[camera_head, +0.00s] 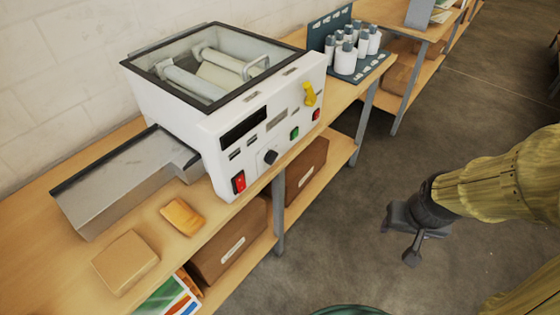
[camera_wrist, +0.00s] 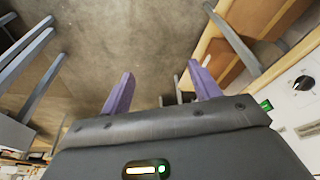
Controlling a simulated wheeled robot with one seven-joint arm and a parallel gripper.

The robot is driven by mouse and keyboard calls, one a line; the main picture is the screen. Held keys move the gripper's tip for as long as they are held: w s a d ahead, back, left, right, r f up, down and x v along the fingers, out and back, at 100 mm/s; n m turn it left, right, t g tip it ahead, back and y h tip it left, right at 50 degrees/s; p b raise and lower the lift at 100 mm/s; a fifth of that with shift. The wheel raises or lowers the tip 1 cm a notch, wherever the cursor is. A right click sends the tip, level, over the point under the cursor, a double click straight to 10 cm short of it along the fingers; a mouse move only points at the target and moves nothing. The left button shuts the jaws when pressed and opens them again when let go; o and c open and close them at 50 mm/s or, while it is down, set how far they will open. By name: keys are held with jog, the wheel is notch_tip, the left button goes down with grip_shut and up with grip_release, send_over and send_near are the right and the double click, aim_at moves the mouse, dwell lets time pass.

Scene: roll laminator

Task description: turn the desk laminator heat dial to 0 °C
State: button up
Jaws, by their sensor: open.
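The white laminator (camera_head: 215,138) stands on the wooden bench, its open top showing rollers. Its black heat dial (camera_head: 270,157) is low on the front panel, left of a green button (camera_head: 294,133); its setting is too small to read. The dial also shows at the right edge of the wrist view (camera_wrist: 303,83). My gripper (camera_head: 411,255) is right of the laminator, above the floor, well apart from the dial. In the wrist view its two purple fingers (camera_wrist: 162,88) are spread, with nothing between them.
A red switch (camera_head: 239,182) and a yellow lever (camera_head: 310,95) are on the panel. A tan box (camera_head: 125,262) and a yellow block (camera_head: 182,216) lie on the bench (camera_head: 50,200). White bottles (camera_head: 346,60) stand behind. Open floor lies between my arm and the bench.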

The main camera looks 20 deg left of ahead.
aim_at(275, 159)
jog(key=w+a+f+n+t+y+b, duration=0.2)
jog(key=w+f+n+t+b, duration=0.15)
jog(key=w, duration=0.35)
jog(key=w+a+f+n+t+y+b, duration=0.1)
jog(key=w+a+f+n+t+b, duration=0.3)
jog(key=w, duration=0.4)
jog(key=s+a+f+n+g+y+b, duration=0.1)
jog(key=s+a+n+g+y+b, duration=0.1)
jog(key=a+n+y+b, duration=0.7)
jog(key=a+n+g+y, duration=0.1)
jog(key=a+y, duration=0.1)
jog(key=y, duration=0.2)
jog(key=shift+s+a+g+y, duration=0.3)
jog(key=shift+s+g+y, duration=0.05)
jog(key=shift+y, duration=0.05)
jog(key=shift+f, duration=0.1)
jog(key=x, duration=1.7)
jog(key=shift+w+a, duration=0.15)
jog(key=shift+a, duration=0.05)
